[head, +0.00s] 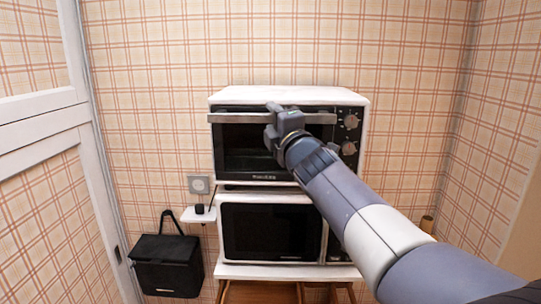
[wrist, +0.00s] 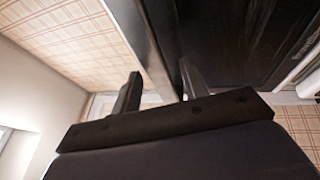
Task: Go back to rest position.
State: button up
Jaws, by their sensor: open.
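My gripper (head: 270,122) is in front of the upper white toaster oven (head: 285,97), at the height of its long metal door handle (head: 232,118). The oven door looks shut, with dark glass and knobs on the right. In the wrist view the two dark fingers of my gripper (wrist: 160,72) stand apart. The handle bar (wrist: 142,40) runs down between or just beyond them; I cannot tell whether they touch it. My arm crosses the head view from the lower right and hides part of the door and control panel.
A white microwave (head: 270,199) stands below the oven on a wooden-legged stand (head: 250,270). A black bag (head: 167,265) is at the lower left, below a small white shelf (head: 196,218) and a wall socket (head: 199,185). A white-framed panel (head: 40,130) is at left. Plaid walls close in the back and right.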

jog(key=b+v, duration=0.2)
jog(key=v, duration=0.8)
jog(key=p+x, duration=0.3)
jog(key=x, duration=0.8)
jog(key=shift+w+a+r, duration=0.1)
jog(key=shift+w+r, duration=0.05)
jog(key=shift+w, duration=0.05)
jog(key=s+f+n+t+y+b, duration=0.4)
jog(key=s+f+b, duration=0.8)
jog(key=b, duration=0.6)
jog(key=shift+s+d+f+n+y+b, duration=0.35)
jog(key=shift+s+n+y, duration=0.3)
jog(key=shift+y, duration=0.25)
jog(key=shift+w, duration=0.15)
